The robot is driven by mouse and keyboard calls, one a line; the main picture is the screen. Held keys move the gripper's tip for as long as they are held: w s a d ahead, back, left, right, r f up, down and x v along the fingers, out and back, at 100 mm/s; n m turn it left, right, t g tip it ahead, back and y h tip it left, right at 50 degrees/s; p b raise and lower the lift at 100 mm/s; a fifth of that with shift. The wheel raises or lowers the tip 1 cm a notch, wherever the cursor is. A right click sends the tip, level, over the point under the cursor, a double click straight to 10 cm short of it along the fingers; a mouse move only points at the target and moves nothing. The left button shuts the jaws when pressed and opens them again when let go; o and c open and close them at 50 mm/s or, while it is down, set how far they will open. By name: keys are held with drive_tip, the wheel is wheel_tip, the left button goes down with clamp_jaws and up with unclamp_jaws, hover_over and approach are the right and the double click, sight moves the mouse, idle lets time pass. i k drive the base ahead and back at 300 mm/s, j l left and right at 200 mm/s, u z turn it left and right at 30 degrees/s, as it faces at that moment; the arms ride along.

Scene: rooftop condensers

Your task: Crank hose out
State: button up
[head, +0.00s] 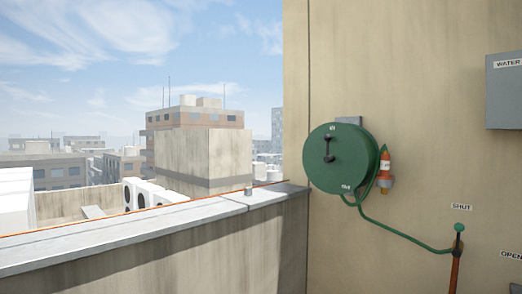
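A green hose reel (341,160) is mounted on the beige wall right of the middle in the head view. A black crank handle (328,149) sits on its round front face, with small labels above and below that are too small to read fully. A green hose (400,234) hangs from the reel and runs right to the top of an orange-brown pipe (455,270). An orange and white nozzle (385,172) stands upright beside the reel, to its right. My gripper does not show in this view.
A grey box (504,91) labelled WATER is on the wall at the upper right. SHUT (461,206) and OPEN (511,255) labels are near the pipe. A parapet (150,240) with a grey ledge runs along the left. White condensers (148,194) stand beyond it.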

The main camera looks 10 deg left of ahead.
sight(327, 137)
drive_tip(key=u, duration=0.8)
drive_tip(key=i+l+u, duration=0.25)
drive_tip(key=l+u, duration=0.25)
drive_tip(key=i+l+u, duration=0.1)
drive_tip(key=l+u, duration=0.15)
